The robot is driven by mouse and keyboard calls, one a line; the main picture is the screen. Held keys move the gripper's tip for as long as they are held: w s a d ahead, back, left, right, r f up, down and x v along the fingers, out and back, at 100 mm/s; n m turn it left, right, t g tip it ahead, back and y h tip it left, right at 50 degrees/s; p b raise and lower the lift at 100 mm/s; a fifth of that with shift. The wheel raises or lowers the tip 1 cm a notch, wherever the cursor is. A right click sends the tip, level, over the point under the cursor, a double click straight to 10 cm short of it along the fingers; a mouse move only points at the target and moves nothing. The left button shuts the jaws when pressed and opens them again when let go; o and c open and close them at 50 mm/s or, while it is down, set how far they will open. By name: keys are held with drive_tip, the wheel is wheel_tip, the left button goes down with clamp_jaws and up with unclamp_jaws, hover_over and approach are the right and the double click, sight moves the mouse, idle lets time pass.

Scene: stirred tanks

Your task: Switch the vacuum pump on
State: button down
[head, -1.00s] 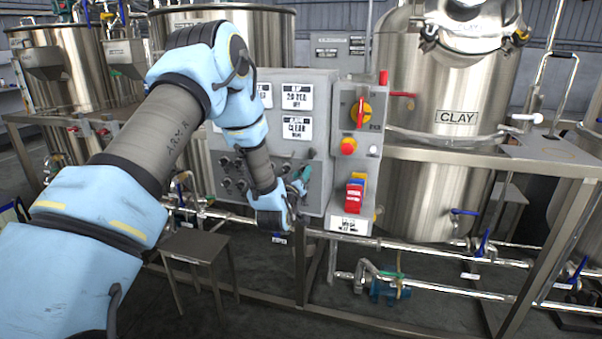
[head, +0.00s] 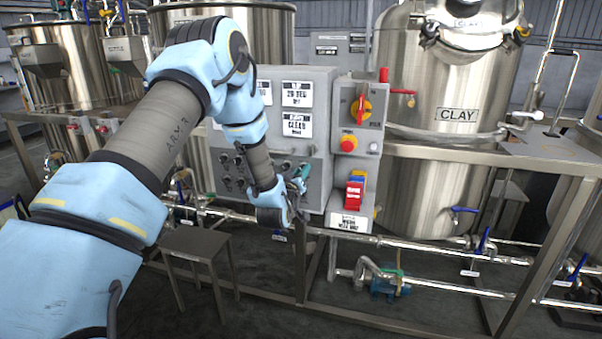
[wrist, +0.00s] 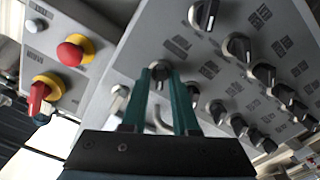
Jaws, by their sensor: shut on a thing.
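The grey control panel (head: 322,150) carries several dark rotary knobs in rows, each with a small label too blurred to read. My gripper (wrist: 161,72) is at the panel face, with its two teal fingers on either side of one dark knob (wrist: 160,70) near the panel's edge in the wrist view. The fingers are closed on that knob. In the head view my gripper (head: 303,173) is at the lower right of the knob rows, and the held knob is hidden there. I cannot tell from the labels which knob is the vacuum pump's.
Beside the knobs is a side box with a red-and-yellow rotary switch (head: 360,109) and a red push button (head: 348,143). Other knobs (wrist: 238,47) stand close to my fingers. A steel tank marked CLAY (head: 440,150) stands right; a stool (head: 195,242) stands below my arm.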

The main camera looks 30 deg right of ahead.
drive_tip(key=shift+f+m+b, duration=0.15)
drive_tip(key=shift+m+b, duration=0.15)
drive_tip(key=shift+b, duration=0.2)
drive_tip(key=shift+m+b, duration=5.6)
drive_tip(key=shift+b, duration=1.15)
drive_tip(key=c, duration=0.9)
unclamp_jaws()
drive_tip(key=shift+s, duration=0.1)
drive_tip(key=b+v, duration=0.2)
drive_tip(key=v, duration=0.8)
drive_tip(key=shift+s+a+b, duration=0.25)
drive_tip(key=shift+a+b, duration=0.05)
